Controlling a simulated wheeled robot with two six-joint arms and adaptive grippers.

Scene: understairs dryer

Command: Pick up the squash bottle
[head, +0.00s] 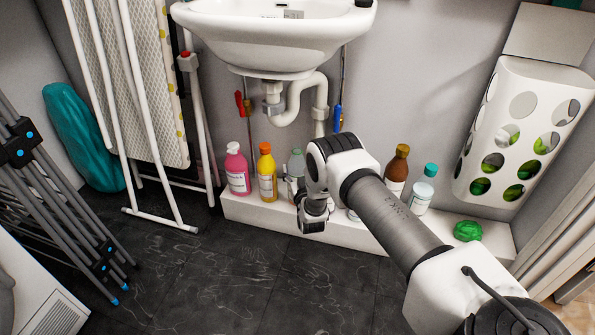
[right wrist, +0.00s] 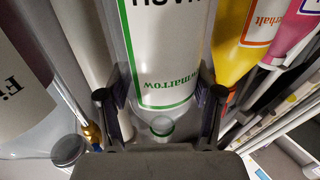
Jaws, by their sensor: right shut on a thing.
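The squash bottle, which I take to be the clear one with a grey-green cap (head: 296,163), stands on the white ledge in the head view, partly hidden by my right arm. In the right wrist view the bottle (right wrist: 168,45) fills the middle, with a white label edged in green. My right gripper (head: 311,212) is shut on it, with one finger on each side in the wrist view (right wrist: 159,100). The bottle's lower part is hidden in the head view. My left gripper is not in view.
A yellow bottle (head: 266,174) and a pink bottle (head: 237,170) stand to the left on the ledge (head: 350,236). A brown bottle (head: 397,166) and a teal-capped white bottle (head: 423,190) stand to the right. The sink (head: 275,45) and its trap (head: 290,115) are above.

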